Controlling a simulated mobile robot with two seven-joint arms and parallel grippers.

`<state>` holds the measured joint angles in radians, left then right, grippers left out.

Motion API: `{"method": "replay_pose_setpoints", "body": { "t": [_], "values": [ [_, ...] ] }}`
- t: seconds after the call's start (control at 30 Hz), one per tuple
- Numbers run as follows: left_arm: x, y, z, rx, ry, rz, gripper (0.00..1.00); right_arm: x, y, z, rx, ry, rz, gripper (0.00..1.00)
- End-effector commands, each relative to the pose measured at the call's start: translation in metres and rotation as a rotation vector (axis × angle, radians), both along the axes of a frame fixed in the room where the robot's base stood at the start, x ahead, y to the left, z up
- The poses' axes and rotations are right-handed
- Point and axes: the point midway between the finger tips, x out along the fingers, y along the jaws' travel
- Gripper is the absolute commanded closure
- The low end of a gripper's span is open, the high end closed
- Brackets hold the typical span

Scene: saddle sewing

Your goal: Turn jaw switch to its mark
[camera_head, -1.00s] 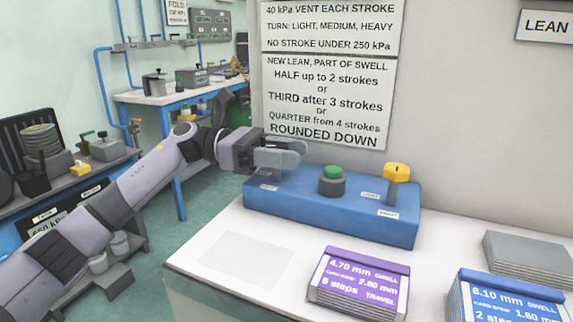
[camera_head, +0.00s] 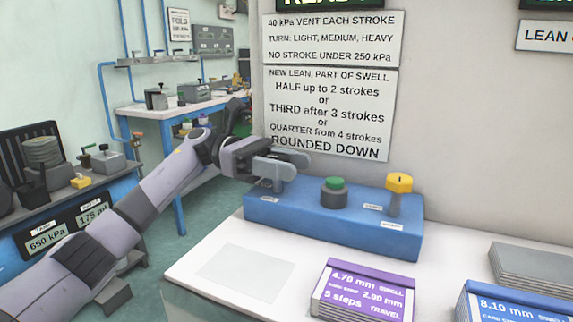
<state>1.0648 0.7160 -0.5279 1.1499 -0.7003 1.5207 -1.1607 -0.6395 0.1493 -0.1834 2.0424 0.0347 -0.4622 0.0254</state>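A blue control box (camera_head: 320,222) stands at the back of the white table. It carries a green button (camera_head: 334,184) on a dark base in the middle and a yellow knob (camera_head: 399,183) with a dark mark on a grey post at the right, with small labels beside it. A dark grey part (camera_head: 277,186) shows at the box's left end, mostly hidden under my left gripper. I cannot tell which control is the jaw switch. My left gripper (camera_head: 288,164) is over that left end; its fingers look close together, and whether they hold the part is unclear. My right gripper is not in view.
A purple card stack (camera_head: 365,291) and a blue one (camera_head: 510,304) lie in front. Grey sheets (camera_head: 532,268) are stacked at the right. A pale blank pad (camera_head: 246,273) lies front left. A wall sign (camera_head: 330,112) hangs behind the box.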

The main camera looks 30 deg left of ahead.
Motion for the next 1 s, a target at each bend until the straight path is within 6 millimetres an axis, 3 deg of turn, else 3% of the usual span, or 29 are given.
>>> {"method": "replay_pose_setpoints", "body": {
  "t": [0.03, 0.07, 0.1, 0.43, 0.8, 1.0],
  "values": [
    [0.000, 0.000, 0.001, -0.002, 0.000, 0.000, 0.43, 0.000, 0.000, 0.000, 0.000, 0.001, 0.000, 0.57],
    [0.000, 0.000, 0.001, -0.002, 0.000, 0.000, 0.33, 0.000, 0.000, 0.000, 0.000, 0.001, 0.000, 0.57],
    [0.000, 0.000, 0.001, -0.002, 0.000, 0.000, 0.30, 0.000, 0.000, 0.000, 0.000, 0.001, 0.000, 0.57],
    [0.001, 0.004, 0.000, -0.001, 0.000, 0.002, 0.30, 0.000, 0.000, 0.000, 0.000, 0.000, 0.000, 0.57],
    [0.002, 0.054, 0.001, -0.002, -0.001, 0.003, 0.30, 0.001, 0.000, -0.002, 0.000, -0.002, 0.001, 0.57],
    [0.003, 0.069, 0.001, -0.002, 0.000, 0.002, 0.30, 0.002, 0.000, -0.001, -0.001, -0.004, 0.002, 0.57]
  ]
}}
